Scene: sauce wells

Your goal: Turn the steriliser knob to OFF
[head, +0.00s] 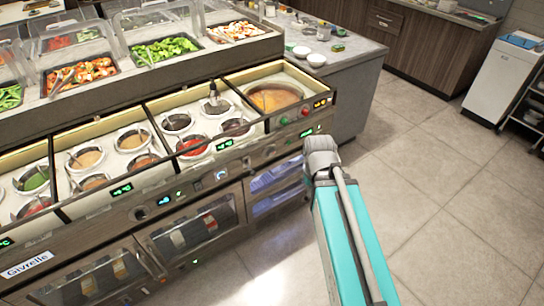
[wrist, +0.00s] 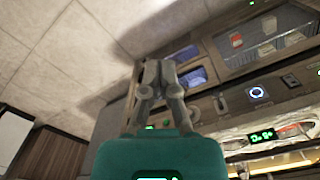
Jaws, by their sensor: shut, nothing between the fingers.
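The counter's front panel (head: 200,187) carries several small dials and green displays; I cannot read which is the steriliser knob. A dial with a lit blue-white ring (wrist: 258,93) shows in the wrist view, right of my gripper (wrist: 159,66). A smaller grey knob or switch (wrist: 219,103) sits between them. My gripper is shut and empty, with its two grey fingers together, apart from the ringed dial. In the head view the gripper is hidden behind my arm's grey joint, at the counter's right end. Blue-lit compartments (head: 276,178) sit below the panel there.
Sauce wells (head: 133,139) and a large soup well (head: 272,96) line the counter top. Food trays (head: 165,50) stand behind under glass guards. Glass-fronted cabinets (head: 198,228) lie below the panel. The tiled floor (head: 440,190) at right is clear.

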